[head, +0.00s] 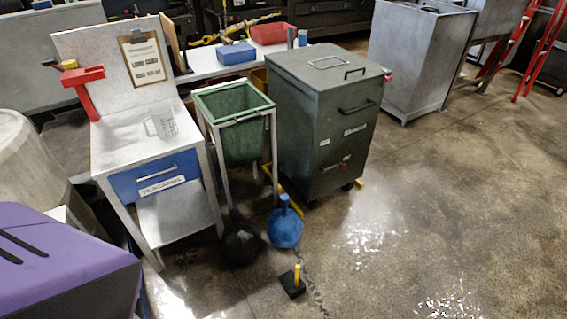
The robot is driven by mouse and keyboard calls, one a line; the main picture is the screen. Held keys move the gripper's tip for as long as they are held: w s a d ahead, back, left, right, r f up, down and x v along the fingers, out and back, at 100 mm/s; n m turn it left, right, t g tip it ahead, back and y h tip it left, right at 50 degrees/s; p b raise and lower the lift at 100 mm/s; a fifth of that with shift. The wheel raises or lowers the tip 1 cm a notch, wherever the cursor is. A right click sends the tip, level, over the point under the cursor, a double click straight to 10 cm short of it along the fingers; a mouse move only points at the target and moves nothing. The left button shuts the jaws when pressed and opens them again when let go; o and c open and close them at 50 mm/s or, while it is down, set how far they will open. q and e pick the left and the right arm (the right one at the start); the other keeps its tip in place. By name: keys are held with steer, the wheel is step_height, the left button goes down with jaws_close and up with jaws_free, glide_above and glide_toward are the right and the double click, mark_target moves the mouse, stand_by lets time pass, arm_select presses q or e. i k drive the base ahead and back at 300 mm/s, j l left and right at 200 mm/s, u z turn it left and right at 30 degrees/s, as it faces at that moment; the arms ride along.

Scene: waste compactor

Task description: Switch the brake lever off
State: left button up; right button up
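A short yellow upright lever (297,274) stands on a small black base (292,287) on the floor at the lower middle. It is the most lever-like thing in view, but I cannot tell whether it is the brake lever. A red piece with a yellow end (83,78) is fixed on the white workstation at the left. A dark green wheeled cabinet (318,120) has yellow parts (358,183) near its wheels. Neither of my grippers is in view.
A blue round-bodied object (285,230) and a black one (240,245) stand on the floor before a green bin (233,130). The white workstation (115,145) holds a clear jug (161,122). A purple housing (65,265) fills the lower left. The floor at right is clear.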

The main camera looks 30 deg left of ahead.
mark_target(324, 170)
steer(key=u, duration=0.4)
steer(key=i+l+u, duration=0.2)
steer(key=i+l, duration=0.2)
steer(key=l, duration=0.2)
steer(key=i+l+u, duration=0.1)
steer(key=l, duration=0.25)
steer(key=i+l+u, duration=0.1)
steer(key=i+l, duration=0.2)
steer(key=i+l+u, duration=0.1)
steer(key=l, duration=0.3)
steer(key=i+l+u, duration=0.15)
steer(key=l, duration=0.25)
steer(key=i+l+u, duration=0.1)
steer(key=l, duration=0.25)
steer(key=i+l+u, duration=0.1)
steer(key=i+l, duration=0.15)
steer(key=l, duration=0.15)
steer(key=i+l, duration=0.1)
steer(key=i+j, duration=0.1)
steer(key=i, duration=0.3)
